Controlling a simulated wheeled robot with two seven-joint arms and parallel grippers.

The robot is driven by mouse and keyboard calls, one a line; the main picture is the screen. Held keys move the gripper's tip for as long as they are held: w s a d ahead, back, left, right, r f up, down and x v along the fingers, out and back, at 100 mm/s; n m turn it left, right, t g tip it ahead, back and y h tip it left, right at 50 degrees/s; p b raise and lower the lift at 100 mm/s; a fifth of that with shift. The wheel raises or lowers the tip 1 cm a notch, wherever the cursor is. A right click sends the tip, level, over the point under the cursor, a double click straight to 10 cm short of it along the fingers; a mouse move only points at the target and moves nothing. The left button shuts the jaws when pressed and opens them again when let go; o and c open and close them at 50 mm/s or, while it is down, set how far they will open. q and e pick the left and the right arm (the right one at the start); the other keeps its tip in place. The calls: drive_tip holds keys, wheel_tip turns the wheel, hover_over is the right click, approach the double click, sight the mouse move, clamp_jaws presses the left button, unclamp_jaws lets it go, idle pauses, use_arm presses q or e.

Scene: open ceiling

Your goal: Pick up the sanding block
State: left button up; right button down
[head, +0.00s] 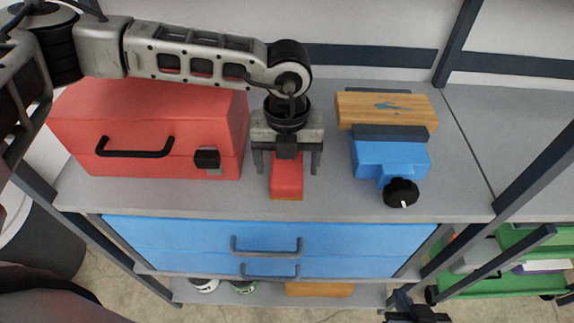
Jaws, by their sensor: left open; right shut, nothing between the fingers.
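The sanding block (286,186), a small red block with a thin orange-tan bottom layer, lies on the grey shelf top near its front edge. My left gripper (287,168) is above it, pointing down and open. Its two fingers stand on the left and right sides of the block, with a gap on each side. The gripper covers the far end of the block. I cannot tell how far the fingertips are above the shelf. My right gripper (416,309) shows only in part at the bottom edge, low in front of the shelf, shut and empty.
A red toolbox (75,125) stands left of the block. A blue vise (390,160) with a black knob holds a wooden piece (387,109) on the right. Blue drawers (180,245) are below the grey shelf (340,203). Green bins (500,280) stand at lower right.

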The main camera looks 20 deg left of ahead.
use_arm(q)
drive_tip(key=shift+f, duration=0.8)
drive_tip(key=c, duration=1.1)
drive_tip(key=shift+r, duration=0.1)
use_arm(e)
drive_tip(key=shift+w+d, duration=0.15)
use_arm(q)
drive_tip(key=shift+r, duration=0.1)
use_arm(e)
drive_tip(key=shift+r, duration=0.1)
